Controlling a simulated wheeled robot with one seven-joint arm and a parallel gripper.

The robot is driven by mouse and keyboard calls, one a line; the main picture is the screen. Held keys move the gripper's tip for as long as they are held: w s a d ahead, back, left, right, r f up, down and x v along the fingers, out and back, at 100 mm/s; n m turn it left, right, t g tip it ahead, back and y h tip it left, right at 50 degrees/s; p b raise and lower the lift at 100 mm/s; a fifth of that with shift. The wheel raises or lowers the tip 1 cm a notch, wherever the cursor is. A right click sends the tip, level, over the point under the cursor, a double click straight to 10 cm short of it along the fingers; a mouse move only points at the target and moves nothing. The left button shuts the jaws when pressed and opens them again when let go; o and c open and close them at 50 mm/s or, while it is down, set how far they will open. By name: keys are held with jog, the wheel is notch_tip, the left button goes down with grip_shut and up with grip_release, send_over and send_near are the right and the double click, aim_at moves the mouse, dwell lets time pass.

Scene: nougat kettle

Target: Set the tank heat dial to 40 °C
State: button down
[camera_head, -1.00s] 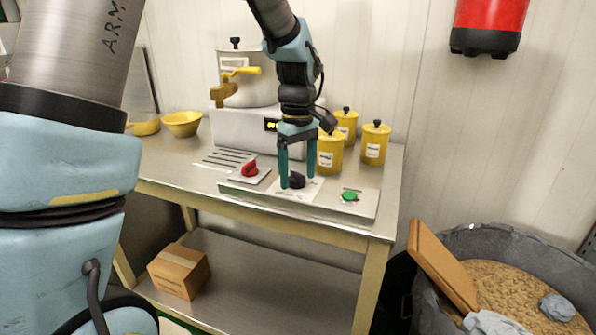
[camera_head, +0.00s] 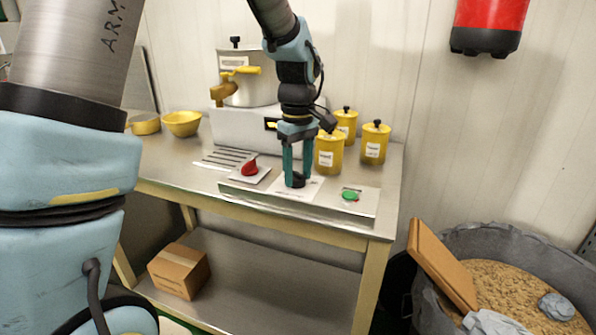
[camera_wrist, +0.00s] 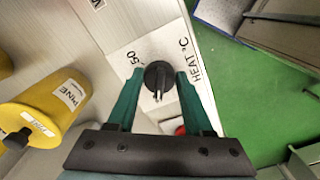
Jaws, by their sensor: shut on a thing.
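The heat dial (camera_head: 298,183) is a black knob on a white plate on the panel at the table's front. In the wrist view the dial (camera_wrist: 158,75) sits beside the printed "50" and "HEAT °C". Its narrow grip ridge points towards the bottom of that view. Other scale marks are hidden or too small to read, so its setting cannot be told. My gripper (camera_head: 296,178) reaches down from above, its teal fingers shut on the dial from both sides. In the wrist view my gripper (camera_wrist: 160,79) has one fingertip on each side of the knob.
A red knob (camera_head: 249,168) lies left of the dial and a green button (camera_head: 350,195) right of it. Yellow canisters (camera_head: 329,153) stand close behind my gripper. A kettle (camera_head: 250,80) with a yellow tap stands at the back left. The table's front edge is near.

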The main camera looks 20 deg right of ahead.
jog(key=shift+m, duration=0.3)
jog(key=m+p, duration=0.1)
jog(key=m, duration=0.4)
jog(key=shift+a+m, duration=0.15)
jog(key=shift+m, duration=0.15)
jog(key=m+p, duration=0.1)
jog(key=m, duration=0.4)
jog(key=shift+a+p, duration=0.1)
jog(key=shift+p, duration=0.25)
jog(key=shift+w+m, duration=0.1)
jog(key=shift+m, duration=0.3)
jog(key=shift+c, duration=1.6)
grip_release()
